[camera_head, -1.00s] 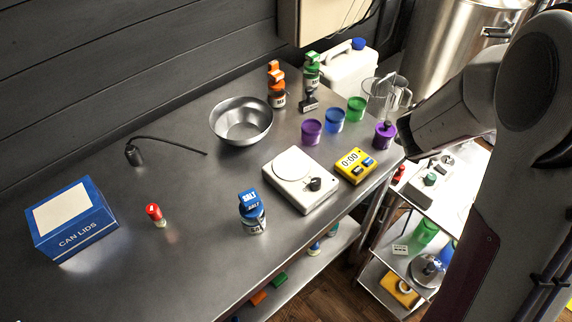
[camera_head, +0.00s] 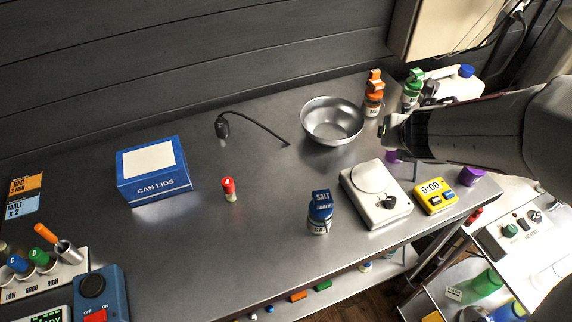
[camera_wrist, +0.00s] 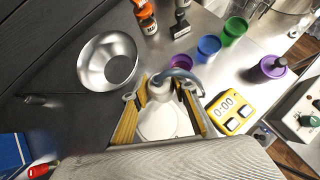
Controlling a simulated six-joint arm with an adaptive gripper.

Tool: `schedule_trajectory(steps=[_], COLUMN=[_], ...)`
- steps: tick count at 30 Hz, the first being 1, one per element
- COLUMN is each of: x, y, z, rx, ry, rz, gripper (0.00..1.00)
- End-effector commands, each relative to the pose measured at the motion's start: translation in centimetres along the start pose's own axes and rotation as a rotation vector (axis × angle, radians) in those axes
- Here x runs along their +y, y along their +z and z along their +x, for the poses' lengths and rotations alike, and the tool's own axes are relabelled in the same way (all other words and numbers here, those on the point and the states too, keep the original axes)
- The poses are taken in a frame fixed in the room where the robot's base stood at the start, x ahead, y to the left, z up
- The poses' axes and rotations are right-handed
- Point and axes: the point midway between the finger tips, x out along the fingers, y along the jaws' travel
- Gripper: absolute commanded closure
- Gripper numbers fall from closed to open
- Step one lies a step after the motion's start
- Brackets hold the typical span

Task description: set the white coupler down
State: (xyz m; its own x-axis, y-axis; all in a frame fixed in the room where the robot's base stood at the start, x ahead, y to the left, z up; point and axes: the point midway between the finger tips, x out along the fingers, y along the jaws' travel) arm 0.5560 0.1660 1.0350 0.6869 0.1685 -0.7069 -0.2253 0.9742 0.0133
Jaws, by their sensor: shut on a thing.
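My gripper (camera_wrist: 162,100) shows in the wrist view with its two yellow-padded fingers around a pale grey-white rounded piece, the white coupler (camera_wrist: 160,88), with a blue-grey curved part arching off to the right. The gripper is shut on it. In the head view my gripper (camera_head: 388,130) is above the table (camera_head: 265,245), near the metal bowl and behind the white scale. The coupler cannot be made out clearly in the head view. The gap between coupler and table cannot be judged exactly; the coupler appears held above the surface.
Near the gripper are the bowl (camera_head: 332,120), white scale (camera_head: 362,210), yellow timer (camera_head: 435,196), orange-capped bottle (camera_head: 373,98) and several coloured cups. A salt shaker (camera_head: 320,212), red-capped bottle (camera_head: 229,189) and CAN LIDS box (camera_head: 158,184) stand further left. Open table lies between them.

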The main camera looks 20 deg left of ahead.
Motion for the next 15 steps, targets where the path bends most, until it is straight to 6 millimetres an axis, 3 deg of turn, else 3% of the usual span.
schedule_trajectory(steps=[6,15], x=[7.5,17.8], y=[0.9,0.5], z=[1.3,1.7], rx=[0.0,0.003], ry=[0.168,0.397], rz=[-0.168,-0.404], gripper=[0.95,0.95])
